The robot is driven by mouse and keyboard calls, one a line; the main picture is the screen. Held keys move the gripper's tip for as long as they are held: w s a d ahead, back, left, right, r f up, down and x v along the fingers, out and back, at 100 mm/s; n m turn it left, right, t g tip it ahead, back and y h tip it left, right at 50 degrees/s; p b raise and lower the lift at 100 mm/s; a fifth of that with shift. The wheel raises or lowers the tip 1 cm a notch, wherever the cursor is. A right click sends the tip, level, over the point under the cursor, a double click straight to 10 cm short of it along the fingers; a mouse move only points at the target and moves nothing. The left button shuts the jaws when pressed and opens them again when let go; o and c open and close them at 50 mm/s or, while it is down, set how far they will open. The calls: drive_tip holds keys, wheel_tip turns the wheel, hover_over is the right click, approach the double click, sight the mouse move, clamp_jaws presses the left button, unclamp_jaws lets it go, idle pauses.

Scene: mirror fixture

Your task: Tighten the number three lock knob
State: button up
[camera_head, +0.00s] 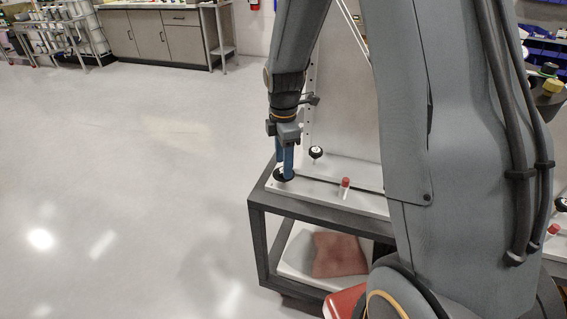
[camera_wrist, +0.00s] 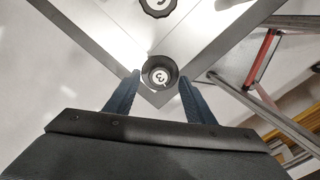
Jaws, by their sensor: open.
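The number three lock knob is a round black knob with a white face marked 3 (camera_wrist: 159,76), centred in the wrist view near the corner of the metal fixture. In the head view its black rim (camera_head: 277,176) shows at the near left corner of the fixture plate, partly hidden by the fingers. My gripper (camera_head: 285,174) points down at the knob with its blue fingers open. In the wrist view, one finger of my gripper (camera_wrist: 160,80) is on each side of the knob. I cannot tell whether they touch it.
Another black knob with a white face (camera_head: 316,152) stands behind, and one shows at the top of the wrist view (camera_wrist: 157,4). A red-capped pin (camera_head: 345,184) is on the plate (camera_head: 365,203). A dark frame (camera_head: 259,225) supports it. The floor (camera_head: 120,190) at left is clear.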

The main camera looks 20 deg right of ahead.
drive_tip(key=shift+f, duration=0.75)
drive_tip(key=c, duration=1.1)
drive_tip(key=shift+o, duration=0.2)
